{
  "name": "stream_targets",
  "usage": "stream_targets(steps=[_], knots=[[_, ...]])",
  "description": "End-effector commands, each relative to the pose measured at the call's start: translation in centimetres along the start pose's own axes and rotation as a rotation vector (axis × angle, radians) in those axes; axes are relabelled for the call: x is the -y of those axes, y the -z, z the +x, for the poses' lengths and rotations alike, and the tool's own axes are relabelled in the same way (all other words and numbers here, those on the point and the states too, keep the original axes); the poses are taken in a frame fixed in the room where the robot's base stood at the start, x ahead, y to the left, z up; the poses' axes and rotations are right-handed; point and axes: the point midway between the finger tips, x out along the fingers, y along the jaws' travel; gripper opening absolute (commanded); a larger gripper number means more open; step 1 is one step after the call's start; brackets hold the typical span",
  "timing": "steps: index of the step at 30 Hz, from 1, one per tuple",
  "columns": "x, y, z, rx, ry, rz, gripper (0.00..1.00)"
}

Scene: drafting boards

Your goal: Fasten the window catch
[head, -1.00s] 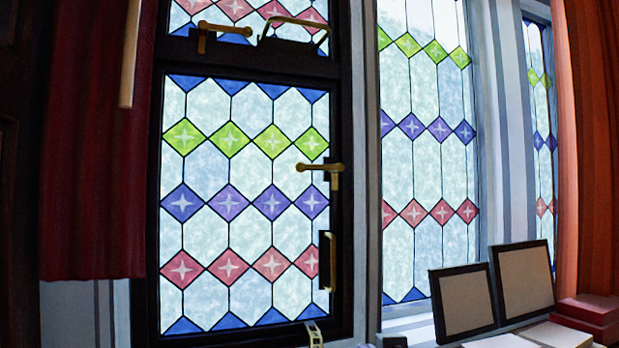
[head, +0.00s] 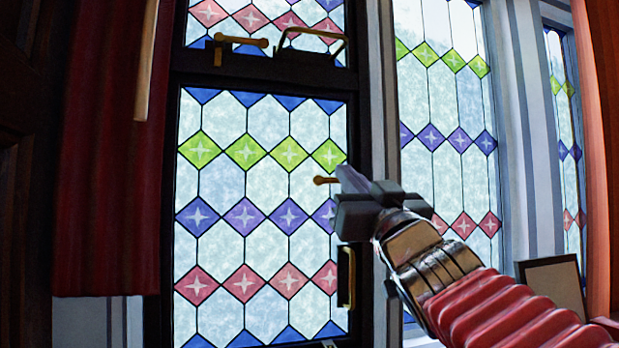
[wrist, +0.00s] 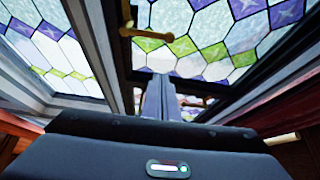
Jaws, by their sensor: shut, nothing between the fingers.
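The window catch (head: 325,180) is a small brass lever on the right side of the dark frame of the large lower window. Its lever lies about level, with its end over the glass; its pivot is hidden behind my gripper in the head view. The wrist view, roughly upside down, shows the brass lever and pivot of the catch (wrist: 150,35). My gripper (head: 347,175) is shut and empty, in front of the frame beside the catch. Its closed fingers (wrist: 158,92) point below the lever in the wrist view. I cannot tell whether they touch it.
A second brass lever (head: 240,42) and a brass bar handle (head: 312,45) sit on the upper window. A brass pull (head: 346,276) is lower on the frame. A red curtain (head: 115,170) hangs left. A picture frame (head: 553,285) stands at right.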

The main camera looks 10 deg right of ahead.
Motion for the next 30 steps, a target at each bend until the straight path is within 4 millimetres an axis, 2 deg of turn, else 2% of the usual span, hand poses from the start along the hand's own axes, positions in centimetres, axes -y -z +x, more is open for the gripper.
stream_targets(steps=[8,14,30], knots=[[0.0,-0.1,0.0,0.001,-0.001,0.0,0.0],[-0.1,-0.1,0.8,0.002,-0.001,0.0,0.0],[-0.1,-0.1,6.6,0.002,-0.002,0.0,0.0]])
